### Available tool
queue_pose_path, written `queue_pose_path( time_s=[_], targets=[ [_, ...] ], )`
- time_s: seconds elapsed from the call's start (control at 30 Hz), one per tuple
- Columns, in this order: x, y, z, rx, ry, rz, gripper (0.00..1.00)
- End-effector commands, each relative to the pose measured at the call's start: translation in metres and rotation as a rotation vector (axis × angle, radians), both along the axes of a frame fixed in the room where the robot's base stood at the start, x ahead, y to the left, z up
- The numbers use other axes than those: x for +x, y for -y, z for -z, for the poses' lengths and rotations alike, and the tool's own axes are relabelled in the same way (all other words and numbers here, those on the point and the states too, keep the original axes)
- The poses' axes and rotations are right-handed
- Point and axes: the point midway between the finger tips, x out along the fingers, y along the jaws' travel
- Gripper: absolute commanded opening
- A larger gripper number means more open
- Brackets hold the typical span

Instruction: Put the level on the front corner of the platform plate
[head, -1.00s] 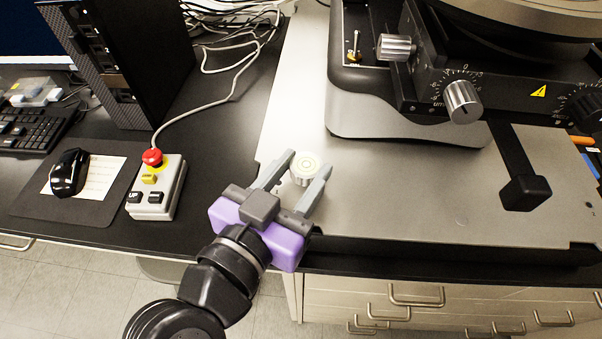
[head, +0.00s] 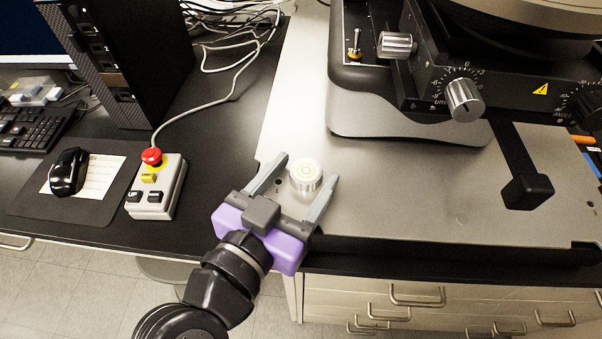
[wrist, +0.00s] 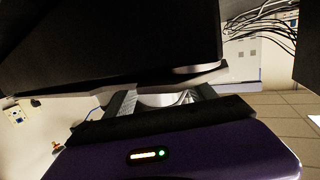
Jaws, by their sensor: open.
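The level (head: 305,175), a small round silver piece with a pale top, stands upright on the grey platform plate (head: 400,200) near its front left corner. My gripper (head: 308,169) is open, with one finger on each side of the level and a visible gap to each. My purple gripper body hides part of the plate's front edge and corner. In the wrist view, the silver side of the level (wrist: 165,98) shows between the fingers, partly hidden by the dark gripper edge.
The profiler (head: 400,115) with its knobs stands on the plate behind the level. A black bracket (head: 526,190) lies to the right. A control box (head: 155,190) with a red button and a mouse (head: 69,172) are on the black desk at left. The plate's front middle is clear.

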Motion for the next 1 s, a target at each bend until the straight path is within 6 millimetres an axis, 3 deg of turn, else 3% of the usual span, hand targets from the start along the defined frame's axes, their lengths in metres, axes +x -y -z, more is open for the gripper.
queue_pose_path(
  time_s=[0.17,0.63,1.0],
  targets=[
    [-0.012,-0.007,-0.004,0.001,0.002,-0.004,0.64],
    [-0.093,-0.043,-0.017,0.001,0.001,-0.003,0.64],
    [-0.109,-0.049,-0.021,0.000,0.000,-0.001,0.64]
  ],
)
